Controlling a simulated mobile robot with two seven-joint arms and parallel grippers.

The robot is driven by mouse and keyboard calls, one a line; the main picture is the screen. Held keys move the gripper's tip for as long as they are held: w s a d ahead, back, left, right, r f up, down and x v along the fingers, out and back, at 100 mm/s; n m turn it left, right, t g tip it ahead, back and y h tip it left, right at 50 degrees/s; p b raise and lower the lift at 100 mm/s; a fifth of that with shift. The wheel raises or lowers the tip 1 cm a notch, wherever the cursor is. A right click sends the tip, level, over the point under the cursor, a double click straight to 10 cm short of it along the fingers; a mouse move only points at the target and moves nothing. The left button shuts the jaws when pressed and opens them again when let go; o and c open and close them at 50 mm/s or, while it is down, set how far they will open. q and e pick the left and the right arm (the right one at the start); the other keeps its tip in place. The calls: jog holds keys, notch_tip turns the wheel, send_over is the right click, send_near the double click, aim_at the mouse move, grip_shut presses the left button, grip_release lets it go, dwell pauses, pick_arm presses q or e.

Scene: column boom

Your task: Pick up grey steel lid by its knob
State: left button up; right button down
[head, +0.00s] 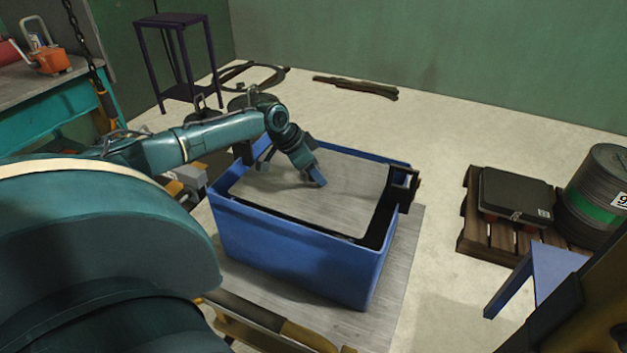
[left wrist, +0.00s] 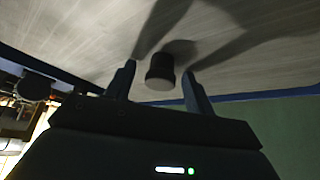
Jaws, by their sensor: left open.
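The grey steel lid (head: 345,190) is a flat brushed plate lying inside the top of a blue bin (head: 285,250). In the left wrist view the lid (left wrist: 80,30) fills the upper part, and its dark round knob (left wrist: 160,72) stands out from it. My left gripper (head: 318,181) is over the lid in the head view and hides the knob there. In the left wrist view my left gripper (left wrist: 160,85) is open, with one finger on each side of the knob and gaps between. My right gripper is not in view.
A blue stand (head: 545,275) is at lower right. A workbench (head: 45,95) is at left.

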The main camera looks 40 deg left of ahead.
pick_arm(q)
jog(key=shift+c, duration=0.4)
grip_shut()
jog(key=shift+w+r, duration=0.1)
jog(key=shift+r, duration=0.15)
